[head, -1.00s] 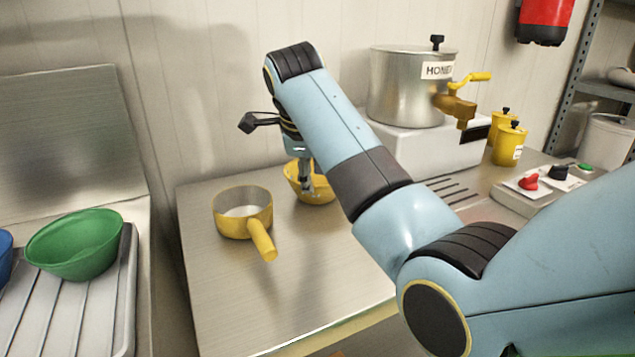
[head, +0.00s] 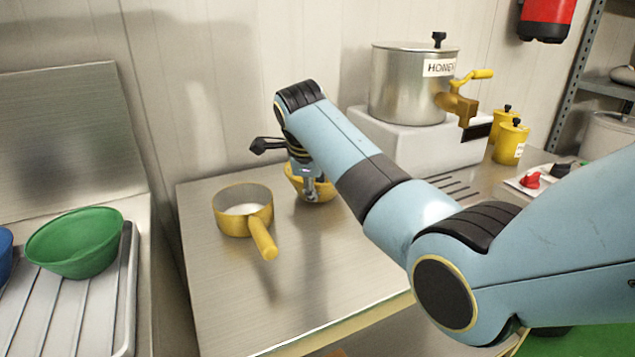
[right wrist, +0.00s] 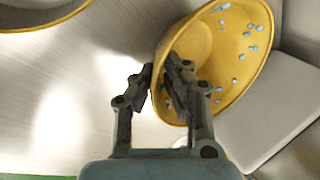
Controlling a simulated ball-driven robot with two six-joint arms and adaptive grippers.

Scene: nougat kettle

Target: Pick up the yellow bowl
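The yellow bowl (head: 326,189) stands on the steel counter behind the saucepan, partly hidden by my right gripper. In the right wrist view the bowl (right wrist: 232,62) shows pale blue specks inside. My right gripper (head: 310,188) is at the bowl's near side. In the right wrist view the right gripper (right wrist: 157,75) has one finger outside the wall and one inside, drawn close together on the rim. Contact on both sides is hard to see. My left gripper is not in view.
A yellow saucepan (head: 229,221) stands left of the bowl, handle toward me. A honey kettle (head: 400,92) sits on a white block (head: 430,145) at the right. A green bowl (head: 75,245) is at the left. The counter's front (head: 265,300) is clear.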

